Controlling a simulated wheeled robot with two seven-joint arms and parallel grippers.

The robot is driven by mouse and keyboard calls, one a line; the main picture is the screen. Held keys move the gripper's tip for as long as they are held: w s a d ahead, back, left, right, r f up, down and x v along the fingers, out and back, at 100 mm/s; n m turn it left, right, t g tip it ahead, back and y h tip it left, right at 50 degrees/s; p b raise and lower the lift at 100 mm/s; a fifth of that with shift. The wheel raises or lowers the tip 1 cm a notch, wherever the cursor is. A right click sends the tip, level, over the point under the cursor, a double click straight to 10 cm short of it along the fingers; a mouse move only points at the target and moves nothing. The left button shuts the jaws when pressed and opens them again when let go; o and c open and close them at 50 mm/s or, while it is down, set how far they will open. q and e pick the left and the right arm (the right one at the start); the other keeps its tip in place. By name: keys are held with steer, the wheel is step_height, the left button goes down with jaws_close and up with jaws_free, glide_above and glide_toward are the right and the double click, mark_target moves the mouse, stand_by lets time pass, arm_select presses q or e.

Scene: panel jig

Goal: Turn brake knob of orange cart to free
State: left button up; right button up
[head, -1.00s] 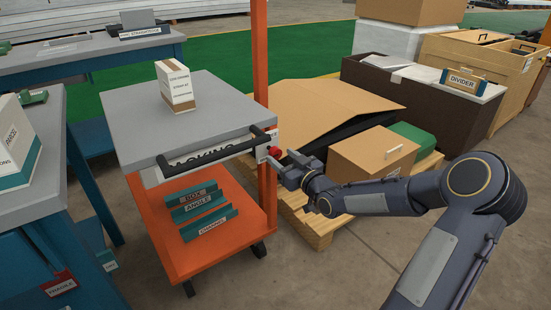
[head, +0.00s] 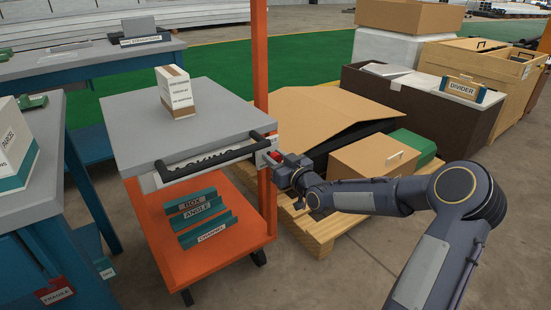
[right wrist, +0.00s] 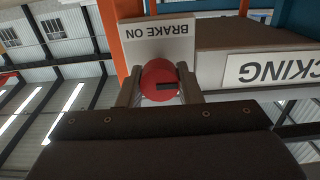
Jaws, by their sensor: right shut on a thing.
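The orange cart (head: 226,257) stands left of centre in the head view, with a grey top, an orange lower shelf and a black push handle (head: 215,157). Its red brake knob (head: 276,157) sits at the right end of the handle by the orange post. In the right wrist view the knob (right wrist: 158,72) is round with a dark mark, under an upside-down "BRAKE ON" plate (right wrist: 160,38). My right gripper (head: 283,163) is shut on the knob, one finger on each side. My left gripper is not in view.
A white-and-brown box (head: 176,92) stands on the cart's top, and teal channels (head: 205,235) lie on its lower shelf. A pallet (head: 320,230) with cartons lies close to the right. A blue table (head: 30,185) stands to the left.

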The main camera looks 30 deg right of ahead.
steer(key=m+p, duration=0.2)
steer(key=m, duration=0.1)
steer(key=shift+r+m+p, duration=0.1)
steer(key=shift+m+p, duration=0.2)
steer(key=shift+p, duration=0.1)
steer(key=m+p, duration=0.3)
steer(key=m, duration=0.2)
steer(key=shift+d, duration=0.1)
steer(key=m+p, duration=0.1)
steer(key=m, duration=0.4)
steer(key=shift+f+p, duration=0.2)
steer(key=shift+p, duration=0.15)
steer(key=m, duration=0.4)
steer(key=shift+f+p, duration=0.15)
steer(key=shift+p, duration=0.25)
steer(key=shift+m, duration=0.3)
steer(key=o, duration=1)
steer(key=shift+d, duration=0.1)
